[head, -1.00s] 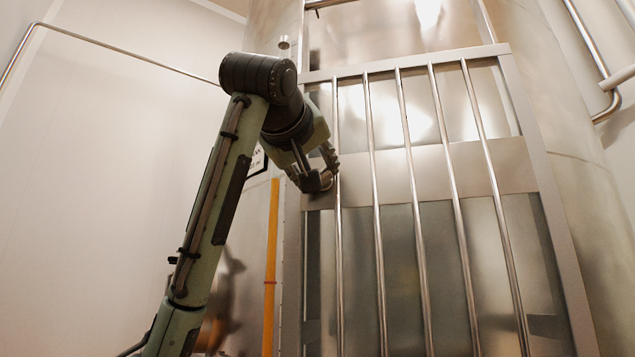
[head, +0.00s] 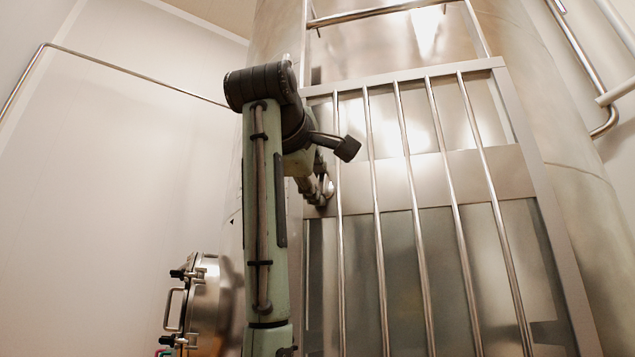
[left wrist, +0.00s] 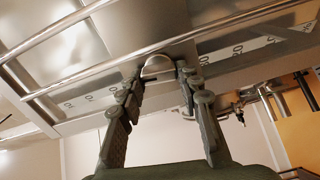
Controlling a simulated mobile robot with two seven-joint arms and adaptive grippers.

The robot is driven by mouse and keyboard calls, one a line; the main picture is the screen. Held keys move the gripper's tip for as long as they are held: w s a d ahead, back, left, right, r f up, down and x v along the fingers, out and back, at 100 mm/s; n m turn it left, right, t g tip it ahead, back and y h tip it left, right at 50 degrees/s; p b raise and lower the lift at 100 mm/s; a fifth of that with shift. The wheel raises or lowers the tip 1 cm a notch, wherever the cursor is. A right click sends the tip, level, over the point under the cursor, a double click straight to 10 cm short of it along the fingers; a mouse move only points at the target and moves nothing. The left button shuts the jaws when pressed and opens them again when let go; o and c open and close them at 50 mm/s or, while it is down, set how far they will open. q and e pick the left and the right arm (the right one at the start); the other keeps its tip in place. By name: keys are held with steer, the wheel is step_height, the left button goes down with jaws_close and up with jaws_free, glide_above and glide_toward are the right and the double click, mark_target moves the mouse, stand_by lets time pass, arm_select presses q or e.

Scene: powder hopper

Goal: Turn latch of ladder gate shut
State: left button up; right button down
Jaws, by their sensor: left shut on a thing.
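The ladder gate (head: 410,200) is a metal frame with several upright bars and a wide cross plate, in front of a steel vessel. My left gripper (head: 322,190) is at the gate's left edge, level with the cross plate. The latch (left wrist: 158,66) shows in the left wrist view as a small rounded silver piece between my left fingertips. The left gripper is shut on it. In the head view the fingers and wrist mostly hide the latch, so its turned angle is hard to tell. My right gripper is not in view.
A round steel hatch (head: 205,305) with a handle stands at the lower left. A thin pipe (head: 140,75) runs along the pale wall. More pipes (head: 585,70) are at the upper right. The space left of my arm is open above the hatch.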

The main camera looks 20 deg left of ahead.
arm_select(q)
steer(key=shift+f+n, duration=0.1)
steer(key=shift+n, duration=0.5)
steer(key=o, duration=1.2)
steer(key=shift+a, duration=0.1)
steer(key=shift+c, duration=0.2)
steer(key=s, duration=0.7)
steer(key=shift+s+d, duration=0.25)
steer(key=shift+d, duration=0.05)
